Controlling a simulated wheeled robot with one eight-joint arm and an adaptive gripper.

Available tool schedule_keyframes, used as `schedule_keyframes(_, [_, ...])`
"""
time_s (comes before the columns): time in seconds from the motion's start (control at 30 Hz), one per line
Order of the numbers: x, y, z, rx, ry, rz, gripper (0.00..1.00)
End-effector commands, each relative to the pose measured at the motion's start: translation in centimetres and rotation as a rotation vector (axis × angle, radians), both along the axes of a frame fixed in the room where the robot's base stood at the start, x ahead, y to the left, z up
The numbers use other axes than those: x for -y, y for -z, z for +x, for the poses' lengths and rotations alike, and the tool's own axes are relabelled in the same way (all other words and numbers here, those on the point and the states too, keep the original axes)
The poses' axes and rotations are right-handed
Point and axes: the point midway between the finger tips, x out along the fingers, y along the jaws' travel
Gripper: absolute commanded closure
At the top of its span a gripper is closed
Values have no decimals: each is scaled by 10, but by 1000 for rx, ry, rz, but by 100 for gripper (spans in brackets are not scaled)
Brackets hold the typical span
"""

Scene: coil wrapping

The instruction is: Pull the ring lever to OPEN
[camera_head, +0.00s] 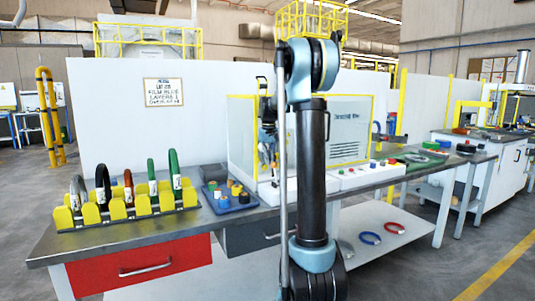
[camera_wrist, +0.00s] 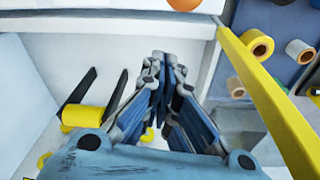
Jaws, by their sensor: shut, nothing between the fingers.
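The ring lever cannot be picked out with certainty. An orange rounded part (camera_wrist: 184,4) shows at the top edge of the wrist view, cut off by the frame; I cannot tell whether it is the lever's knob. My gripper (camera_wrist: 161,60) is shut and empty, its fingers together over the white machine surface, apart from the orange part. In the head view my gripper (camera_head: 266,150) is at the clear-panelled wrapping machine (camera_head: 345,133). My arm hides part of that machine. No OPEN label is readable.
A yellow rack (camera_head: 130,212) holds several coils at the bench's left. A blue tray (camera_head: 227,205) of small rolls stands beside the machine; it also fills the right of the wrist view (camera_wrist: 262,82). A yellow bar (camera_wrist: 262,85) runs beside my gripper. A yellow cylinder (camera_wrist: 85,118) is left.

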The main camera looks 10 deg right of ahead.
Motion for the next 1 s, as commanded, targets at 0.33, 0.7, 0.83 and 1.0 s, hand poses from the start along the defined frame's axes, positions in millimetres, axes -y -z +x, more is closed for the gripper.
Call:
schedule_keyframes(0.33, [4,-9,-33,0,1,0,100])
schedule_keyframes(0.7, [5,-10,-38,0,1,0,100])
schedule_keyframes(0.83, [3,-10,-38,0,0,0,100])
schedule_keyframes(1.0, [5,-11,-40,14,1,5,100])
